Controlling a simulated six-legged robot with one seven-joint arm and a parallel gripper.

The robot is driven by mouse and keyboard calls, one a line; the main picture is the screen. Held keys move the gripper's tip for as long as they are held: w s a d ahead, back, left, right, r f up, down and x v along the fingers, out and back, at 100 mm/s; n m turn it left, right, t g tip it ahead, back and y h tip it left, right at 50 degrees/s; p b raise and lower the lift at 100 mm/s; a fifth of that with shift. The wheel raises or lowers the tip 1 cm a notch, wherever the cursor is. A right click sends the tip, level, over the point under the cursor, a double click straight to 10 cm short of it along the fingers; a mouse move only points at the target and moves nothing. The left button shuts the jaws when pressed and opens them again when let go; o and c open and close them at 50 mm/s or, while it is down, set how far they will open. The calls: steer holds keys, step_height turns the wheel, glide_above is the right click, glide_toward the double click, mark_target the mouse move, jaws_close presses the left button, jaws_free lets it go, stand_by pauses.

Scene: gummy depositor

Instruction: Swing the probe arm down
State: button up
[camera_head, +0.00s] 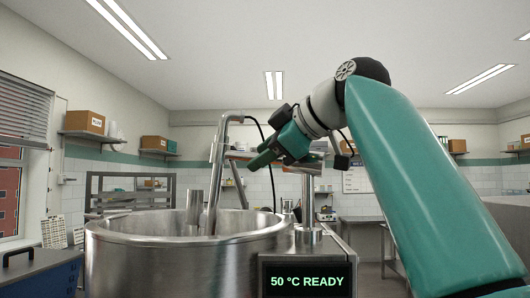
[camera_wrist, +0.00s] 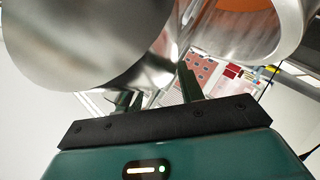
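A bent steel tube, which looks like the probe arm (camera_head: 216,170), stands over the steel kettle (camera_head: 190,250) in the head view. Its upper end curves right, with a black cable beside it, and its lower end passes behind the kettle's near rim. My gripper (camera_head: 262,158) is just right of the tube's upper part, pointing left and down; contact cannot be told. In the wrist view my gripper's two fingers (camera_wrist: 158,92) are apart, with no clear object held between them. A large shiny metal surface (camera_wrist: 80,40) is close ahead of them and hides much of the view.
A display (camera_head: 307,281) at the kettle's right reads "50 °C READY". A steel post (camera_head: 308,205) stands behind it. A round metal rim (camera_wrist: 290,25) with orange inside shows in the wrist view. A dark blue box (camera_head: 40,275) is at lower left. Shelves and a metal rack stand behind.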

steer(key=s+d+r, duration=0.2)
steer(key=s+d, duration=0.9)
steer(key=d, duration=0.1)
steer(key=shift+d, duration=0.2)
stand_by(0.6)
stand_by(0.3)
